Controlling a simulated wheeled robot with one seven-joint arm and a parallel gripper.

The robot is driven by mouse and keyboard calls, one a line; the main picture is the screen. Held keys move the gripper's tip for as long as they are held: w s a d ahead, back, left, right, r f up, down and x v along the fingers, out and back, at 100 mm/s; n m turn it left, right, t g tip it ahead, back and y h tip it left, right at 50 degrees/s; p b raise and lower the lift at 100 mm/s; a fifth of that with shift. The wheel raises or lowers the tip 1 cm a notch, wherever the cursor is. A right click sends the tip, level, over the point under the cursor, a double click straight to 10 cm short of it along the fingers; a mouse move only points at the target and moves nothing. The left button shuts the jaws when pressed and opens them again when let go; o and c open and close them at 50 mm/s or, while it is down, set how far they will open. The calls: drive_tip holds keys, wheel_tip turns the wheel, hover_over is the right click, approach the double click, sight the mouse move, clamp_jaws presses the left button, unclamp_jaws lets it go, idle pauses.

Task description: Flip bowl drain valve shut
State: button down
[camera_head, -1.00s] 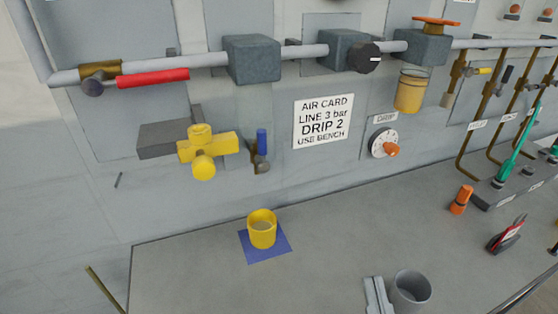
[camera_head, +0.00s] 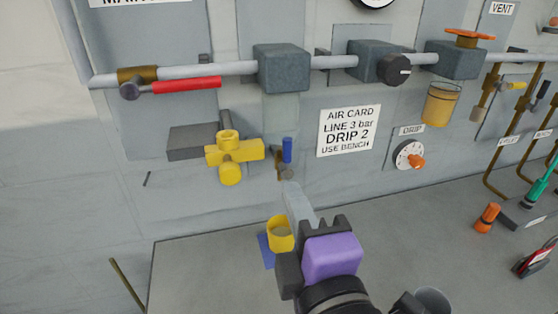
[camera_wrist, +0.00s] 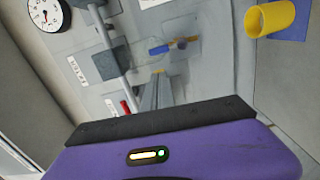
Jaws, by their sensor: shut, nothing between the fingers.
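A small valve with a blue handle (camera_head: 287,150) and a brass body (camera_head: 286,173) is on the grey wall panel, right of a yellow cross fitting (camera_head: 230,155). I see no label on it. The handle points up in the head view. The valve also shows in the wrist view (camera_wrist: 160,49). My gripper (camera_head: 289,186) is shut and empty, its grey fingers reaching toward the panel. Its tips overlap the foot of the valve in the head view; I cannot tell whether they touch it. In the wrist view the fingertips (camera_wrist: 158,76) appear just short of the valve.
A yellow cup (camera_head: 281,236) stands on a blue mat (camera_head: 266,251) beside my gripper. A pipe with a red lever (camera_head: 187,85) runs above. An amber bowl (camera_head: 440,103) and a drip dial (camera_head: 408,155) are at right.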

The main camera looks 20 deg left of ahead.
sight(287, 158)
drive_tip(key=shift+f+n, duration=0.15)
drive_tip(key=shift+n, duration=0.25)
drive_tip(key=shift+w, duration=0.1)
drive_tip(key=p+x, duration=0.1)
drive_tip(key=x, duration=0.8)
drive_tip(key=shift+w+a+p, duration=0.25)
drive_tip(key=shift+w+p, duration=0.1)
drive_tip(key=shift+p, duration=0.05)
